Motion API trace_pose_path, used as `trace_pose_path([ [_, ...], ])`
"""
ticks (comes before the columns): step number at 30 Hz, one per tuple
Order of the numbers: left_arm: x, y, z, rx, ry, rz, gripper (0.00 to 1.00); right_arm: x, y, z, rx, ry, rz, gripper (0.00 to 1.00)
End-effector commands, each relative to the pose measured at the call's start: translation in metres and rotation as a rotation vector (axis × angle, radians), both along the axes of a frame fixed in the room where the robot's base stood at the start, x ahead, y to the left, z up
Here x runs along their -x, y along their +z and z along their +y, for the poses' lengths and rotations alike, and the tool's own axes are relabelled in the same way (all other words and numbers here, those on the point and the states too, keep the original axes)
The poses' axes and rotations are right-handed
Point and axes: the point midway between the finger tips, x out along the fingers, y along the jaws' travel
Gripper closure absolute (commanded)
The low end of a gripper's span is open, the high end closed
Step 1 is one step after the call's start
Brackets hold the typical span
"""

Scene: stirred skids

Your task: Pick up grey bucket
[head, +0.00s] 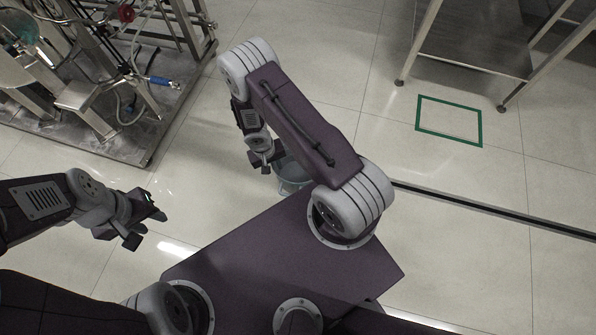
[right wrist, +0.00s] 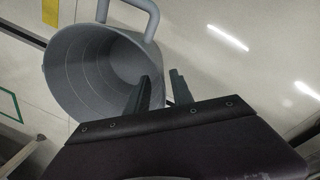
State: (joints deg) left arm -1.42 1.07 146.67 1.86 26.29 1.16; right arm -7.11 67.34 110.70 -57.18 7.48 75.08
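The grey bucket (head: 292,174) stands on the floor in the head view, partly hidden behind my right arm. The right wrist view shows its open mouth and inner wall (right wrist: 95,70), with a thick handle at the top. My right gripper (head: 262,162) is beside the bucket with its fingers apart. In the right wrist view the right gripper (right wrist: 162,80) has one finger in front of the bucket's mouth and the other just past its rim; I cannot tell if either touches. My left gripper (head: 147,228) is open and empty, well left of the bucket.
A metal skid with pipes and a blue-handled valve (head: 160,81) stands at the upper left. A steel table (head: 470,45) stands at the upper right, near a green floor rectangle (head: 450,138). A dark floor channel (head: 480,206) runs at the right. Floor between is clear.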

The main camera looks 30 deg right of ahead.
Motion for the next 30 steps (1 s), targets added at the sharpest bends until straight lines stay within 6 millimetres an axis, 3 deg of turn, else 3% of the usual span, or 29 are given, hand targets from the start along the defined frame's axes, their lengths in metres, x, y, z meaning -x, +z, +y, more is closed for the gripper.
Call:
trace_pose_path([
  [1, 0.0001, -0.0151, 0.0, 0.0, 0.0, 0.0, 0.64, -0.0001, -0.0165, -0.001, 0.0, -0.001, 0.0, 0.72],
  [3, 0.0001, -0.0193, 0.0, 0.0, 0.0, 0.001, 0.64, 0.0, -0.0221, -0.0018, -0.001, 0.001, -0.001, 0.72],
  [11, 0.0001, -0.0172, 0.0, 0.0, 0.0, 0.0, 0.64, 0.0, -0.0208, -0.0022, -0.001, -0.001, -0.001, 0.72],
  [14, 0.0, -0.0172, 0.0, 0.0, 0.0, 0.0, 0.64, 0.0, -0.0207, -0.0022, 0.0, -0.001, -0.001, 1.0],
  [30, 0.0001, -0.0172, 0.0, 0.0, 0.0, 0.0, 0.64, 0.0, -0.0206, -0.0022, 0.0, 0.0, -0.001, 1.0],
])
